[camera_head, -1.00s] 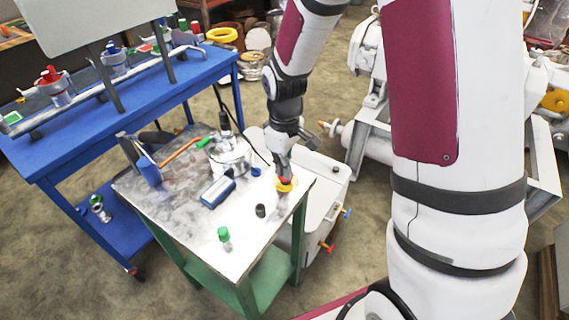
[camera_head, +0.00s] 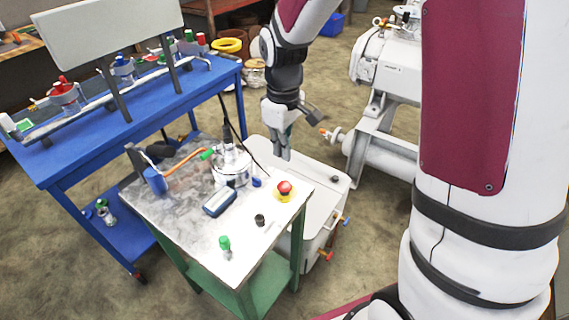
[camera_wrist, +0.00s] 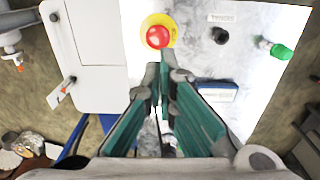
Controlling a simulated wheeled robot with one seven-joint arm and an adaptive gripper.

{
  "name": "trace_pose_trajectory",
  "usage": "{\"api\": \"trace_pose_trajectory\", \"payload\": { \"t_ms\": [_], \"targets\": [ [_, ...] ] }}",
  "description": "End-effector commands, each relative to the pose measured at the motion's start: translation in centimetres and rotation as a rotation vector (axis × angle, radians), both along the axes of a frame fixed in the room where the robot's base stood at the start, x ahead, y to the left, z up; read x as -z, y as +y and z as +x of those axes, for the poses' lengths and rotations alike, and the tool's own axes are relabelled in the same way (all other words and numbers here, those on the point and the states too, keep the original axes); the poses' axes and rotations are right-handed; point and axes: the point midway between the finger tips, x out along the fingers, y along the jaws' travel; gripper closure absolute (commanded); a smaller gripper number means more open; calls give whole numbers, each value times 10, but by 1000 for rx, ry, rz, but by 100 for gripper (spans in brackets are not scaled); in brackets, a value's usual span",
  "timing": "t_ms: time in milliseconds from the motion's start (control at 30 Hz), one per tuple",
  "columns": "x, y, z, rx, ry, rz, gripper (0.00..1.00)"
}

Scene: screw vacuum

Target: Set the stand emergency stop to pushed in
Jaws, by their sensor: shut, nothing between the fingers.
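The stand emergency stop (camera_head: 285,188) is a red round button on a yellow base, at the right corner of the metal-topped green stand (camera_head: 190,215). It also shows in the wrist view (camera_wrist: 158,36), just beyond my fingertips. I cannot tell from its height whether the button is in or out. My gripper (camera_head: 282,156) is shut and empty. It is above and behind the button in the head view, apart from it. In the wrist view my closed fingers (camera_wrist: 158,75) point toward the yellow base.
On the stand are a black knob (camera_head: 260,220), a green-topped switch (camera_head: 225,246), a blue-grey meter (camera_head: 219,203) and a round metal gauge or pump part (camera_head: 232,168). A white box unit (camera_head: 318,190) stands beside it. A blue bench (camera_head: 75,135) is at left.

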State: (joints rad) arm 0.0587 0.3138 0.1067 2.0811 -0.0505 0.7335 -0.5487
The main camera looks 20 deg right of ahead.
Motion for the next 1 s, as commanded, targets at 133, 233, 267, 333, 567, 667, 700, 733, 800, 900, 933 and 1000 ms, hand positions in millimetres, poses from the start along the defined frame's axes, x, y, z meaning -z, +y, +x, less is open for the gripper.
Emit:
{"api": "trace_pose_trajectory", "payload": {
  "t_ms": [133,233,267,333,567,667,700,733,800,900,933,1000],
  "targets": [
    [-22,0,0,0,-2,0,100],
    [-29,0,0,0,-2,0,100],
    [-31,0,0,0,-2,0,100],
    [-33,0,0,0,-1,0,100],
    [-33,0,0,-1,0,0,100],
    [-33,0,0,-1,0,0,100],
    [-33,0,0,-1,0,0,100],
    [-33,0,0,-1,0,0,100],
    [-34,0,0,0,-1,0,100],
    [-42,-1,-5,13,-10,-2,100],
    [-47,-1,-8,21,-17,-4,100],
    [-62,-3,-19,50,-36,-8,100]
  ]
}}
